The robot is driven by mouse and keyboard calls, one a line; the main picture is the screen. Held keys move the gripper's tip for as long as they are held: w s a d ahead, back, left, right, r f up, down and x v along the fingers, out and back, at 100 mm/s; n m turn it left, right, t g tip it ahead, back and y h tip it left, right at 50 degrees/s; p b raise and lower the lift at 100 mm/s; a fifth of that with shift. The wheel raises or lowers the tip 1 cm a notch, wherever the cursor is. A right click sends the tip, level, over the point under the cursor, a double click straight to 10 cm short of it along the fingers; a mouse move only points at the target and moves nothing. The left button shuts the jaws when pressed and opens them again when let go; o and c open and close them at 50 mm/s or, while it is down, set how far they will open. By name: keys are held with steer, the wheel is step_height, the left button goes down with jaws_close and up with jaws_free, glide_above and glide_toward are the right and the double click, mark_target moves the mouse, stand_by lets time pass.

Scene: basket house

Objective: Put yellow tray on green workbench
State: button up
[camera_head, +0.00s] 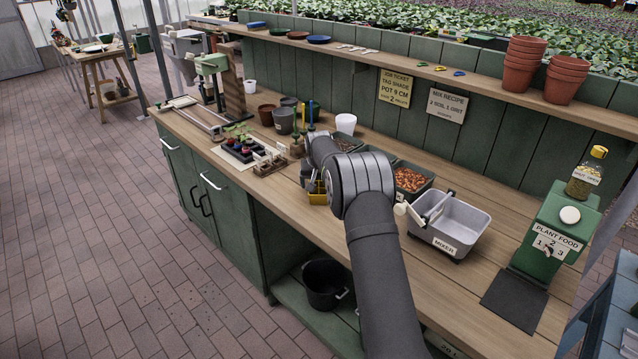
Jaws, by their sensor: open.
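The green workbench (262,206) has a wooden top and green cabinet doors and runs across the view. A small yellow object (318,196), likely the yellow tray, shows near the front edge of the bench top, just below my gripper (309,182). My gripper is open and partly hidden by my arm, which reaches in from the bottom. The yellow object is largely covered by the gripper, so I cannot tell whether the fingers are around it or touch it.
A grey mixer tub (470,225) and a bin of brown pellets (411,180) stand right of my arm. A seedling tray (243,149) and pots (284,121) stand left. A green plant food dispenser (551,238) is at far right. Bare wood lies along the front edge.

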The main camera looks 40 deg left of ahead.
steer(key=v, duration=1.2)
steer(key=shift+r, duration=0.2)
steer(key=x, duration=1.2)
steer(key=shift+r, duration=1.75)
